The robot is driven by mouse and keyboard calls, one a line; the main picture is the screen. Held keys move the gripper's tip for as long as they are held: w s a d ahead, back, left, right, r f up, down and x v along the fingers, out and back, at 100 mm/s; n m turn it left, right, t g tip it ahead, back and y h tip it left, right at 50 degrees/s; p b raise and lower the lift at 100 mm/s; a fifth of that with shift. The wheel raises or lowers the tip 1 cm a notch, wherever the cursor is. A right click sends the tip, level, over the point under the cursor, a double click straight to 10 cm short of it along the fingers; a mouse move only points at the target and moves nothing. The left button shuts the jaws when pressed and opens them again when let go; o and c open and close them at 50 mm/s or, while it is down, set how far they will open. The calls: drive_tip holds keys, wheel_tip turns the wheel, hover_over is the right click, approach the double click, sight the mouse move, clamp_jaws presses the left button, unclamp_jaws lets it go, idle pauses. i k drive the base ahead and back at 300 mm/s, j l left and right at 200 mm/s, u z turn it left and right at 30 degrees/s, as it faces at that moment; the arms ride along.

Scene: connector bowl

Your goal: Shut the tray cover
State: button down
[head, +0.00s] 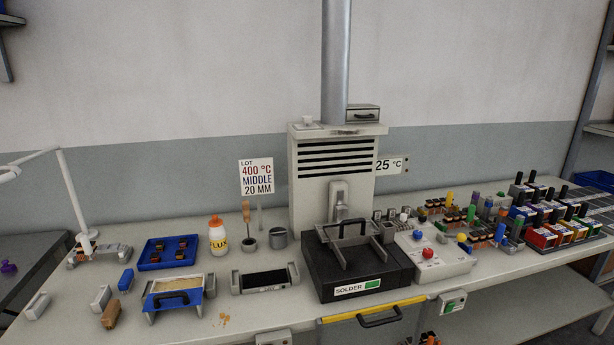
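My gripper is not in view. No part is plainly marked as the tray cover. A blue-framed tray (205,294) with a tan surface inside and a black handle stands at the front left of the bench. A grey tray (237,284) with a dark flat insert sits to its right. A black solder unit (395,276) labelled SOLDER stands at centre right, with a grey handled frame (347,235) over its top. I cannot tell if any of these has a hinged cover, or its position.
A flat blue tray (145,264) holds small parts. A flux bottle (217,236) and small pots (278,237) stand behind. A white box (455,260) with coloured buttons is right of the solder unit. Many connectors crowd the right. A yellow-edged drawer handle (380,321) juts out at the front.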

sight(164, 301)
drive_tip(key=i+u, duration=0.2)
drive_tip(key=u, duration=0.15)
drive_tip(key=i+u, duration=0.5)
drive_tip(key=u, duration=0.2)
